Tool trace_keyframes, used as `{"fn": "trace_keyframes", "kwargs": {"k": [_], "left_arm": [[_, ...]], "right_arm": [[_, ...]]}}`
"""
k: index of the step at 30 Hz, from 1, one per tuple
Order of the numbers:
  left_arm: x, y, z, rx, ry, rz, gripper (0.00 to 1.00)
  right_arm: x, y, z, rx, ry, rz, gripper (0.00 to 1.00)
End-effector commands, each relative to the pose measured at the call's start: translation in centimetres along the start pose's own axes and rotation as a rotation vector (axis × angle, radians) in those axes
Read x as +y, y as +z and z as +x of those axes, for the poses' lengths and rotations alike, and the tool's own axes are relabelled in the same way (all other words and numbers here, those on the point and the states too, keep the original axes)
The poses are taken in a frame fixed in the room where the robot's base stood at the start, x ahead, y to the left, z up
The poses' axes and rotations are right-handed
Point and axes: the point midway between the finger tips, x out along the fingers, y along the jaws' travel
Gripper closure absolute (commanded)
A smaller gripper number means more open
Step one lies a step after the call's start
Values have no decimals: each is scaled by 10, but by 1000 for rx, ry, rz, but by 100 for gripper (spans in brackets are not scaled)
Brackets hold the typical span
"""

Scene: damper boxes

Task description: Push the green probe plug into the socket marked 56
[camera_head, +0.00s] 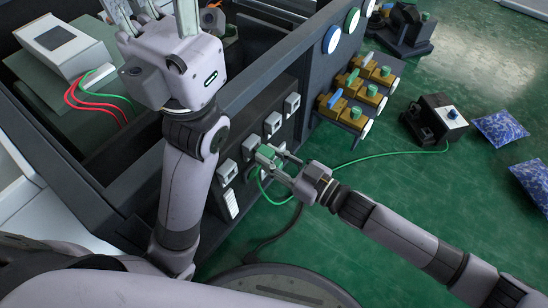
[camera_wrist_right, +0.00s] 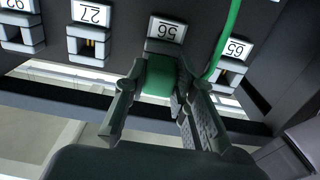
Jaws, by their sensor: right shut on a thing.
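The green probe plug (camera_head: 265,153) is between the fingers of my right gripper (camera_head: 281,164), at the dark socket panel. In the right wrist view, my right gripper (camera_wrist_right: 152,112) is shut on the plug (camera_wrist_right: 161,76). The plug lies directly below the label 56 (camera_wrist_right: 165,29) and lines up with it. It hides that socket's opening, so I cannot tell how far it is in, if at all. My left gripper (camera_head: 155,14) is raised above the bench edge at the top; its fingertips are cut off.
Neighbouring sockets 27 (camera_wrist_right: 89,40) and 65 (camera_wrist_right: 232,65) flank the plug. A green cable (camera_head: 385,155) runs over the floor to a black box (camera_head: 433,118). Brass valve blocks (camera_head: 352,105) stand to the right. Blue bags (camera_head: 498,127) lie on the open floor.

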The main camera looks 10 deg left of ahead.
Motion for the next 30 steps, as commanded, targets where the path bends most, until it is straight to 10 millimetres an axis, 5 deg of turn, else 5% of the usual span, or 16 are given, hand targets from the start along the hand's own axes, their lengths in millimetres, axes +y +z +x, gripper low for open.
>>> {"fn": "trace_keyframes", "kwargs": {"k": [8, 9, 19, 30], "left_arm": [[0, -1, 1, 5, 3, 1, 60], [0, -1, 2, 6, 3, 1, 60], [0, -1, 3, 10, 5, 1, 60], [0, -1, 1, 5, 6, 1, 60]], "right_arm": [[0, 0, 7, 1, -1, 0, 100], [0, 0, 8, 0, -1, 0, 75], [0, 0, 7, 0, 0, 0, 53], [0, 1, 3, -1, 0, 0, 52]]}}
